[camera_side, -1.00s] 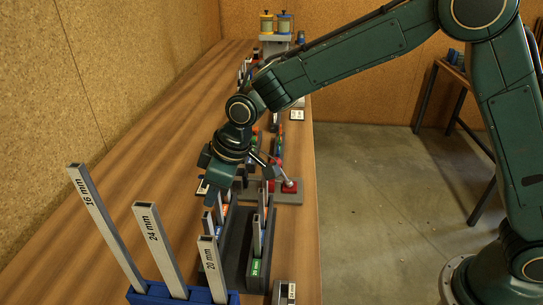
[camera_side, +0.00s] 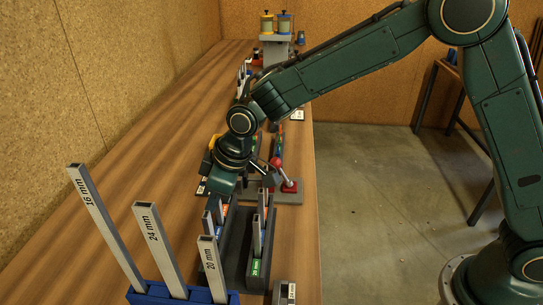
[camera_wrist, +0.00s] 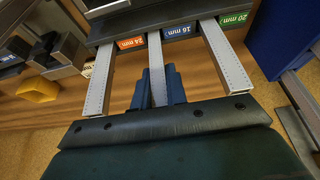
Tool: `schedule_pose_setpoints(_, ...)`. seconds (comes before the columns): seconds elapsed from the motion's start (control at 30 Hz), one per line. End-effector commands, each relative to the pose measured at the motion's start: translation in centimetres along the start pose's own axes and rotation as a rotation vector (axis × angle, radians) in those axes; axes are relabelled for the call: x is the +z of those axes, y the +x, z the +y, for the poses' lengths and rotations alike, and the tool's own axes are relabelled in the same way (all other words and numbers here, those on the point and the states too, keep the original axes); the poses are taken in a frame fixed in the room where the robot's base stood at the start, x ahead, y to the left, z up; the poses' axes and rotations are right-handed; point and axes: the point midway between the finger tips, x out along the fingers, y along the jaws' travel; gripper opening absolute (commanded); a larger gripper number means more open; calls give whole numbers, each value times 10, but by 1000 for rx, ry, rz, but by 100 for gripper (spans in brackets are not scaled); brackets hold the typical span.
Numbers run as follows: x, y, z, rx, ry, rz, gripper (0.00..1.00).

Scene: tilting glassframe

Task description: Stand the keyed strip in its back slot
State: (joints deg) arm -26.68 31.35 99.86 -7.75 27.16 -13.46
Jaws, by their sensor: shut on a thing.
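My gripper (camera_side: 222,188) is over the far end of the dark slotted frame (camera_side: 238,235) in the side view. In the wrist view, its blue fingers (camera_wrist: 158,78) are shut on a narrow light-grey strip (camera_wrist: 157,88) between them. This strip points toward the blue 16 mm label (camera_wrist: 177,32), between the orange 24 mm label (camera_wrist: 131,43) and the green 20 mm label (camera_wrist: 233,19). Another strip (camera_wrist: 99,84) runs to its left and one (camera_wrist: 226,65) to its right. In the side view my gripper hides the held strip; whether it is in a slot cannot be told.
A blue rack (camera_side: 160,294) in front holds three tall strips, marked 16 mm (camera_side: 96,210), 24 mm (camera_side: 158,250) and 20 mm (camera_side: 212,270). A red-knobbed lever (camera_side: 284,174) stands beyond the frame at right. The bench's left side is clear.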

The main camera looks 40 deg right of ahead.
Motion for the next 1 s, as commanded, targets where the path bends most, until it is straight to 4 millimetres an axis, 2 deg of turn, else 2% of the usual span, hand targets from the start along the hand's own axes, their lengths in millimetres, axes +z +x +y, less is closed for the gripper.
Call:
schedule_pose_setpoints(0.1, 1, 2, 0, 0, 0, 0, 0)
schedule_pose_setpoints(0.13, 1, 2, 0, 0, 0, 0, 16)
schedule_pose_setpoints(0.23, 1, 2, 0, 0, 0, 0, 36)
schedule_pose_setpoints(0.27, 1, 2, 0, 0, 0, 0, 40)
schedule_pose_setpoints(0.73, 1, -3, 0, 0, 0, 0, 40)
schedule_pose_setpoints(1.0, 0, -29, 0, 1, 0, 2, 40)
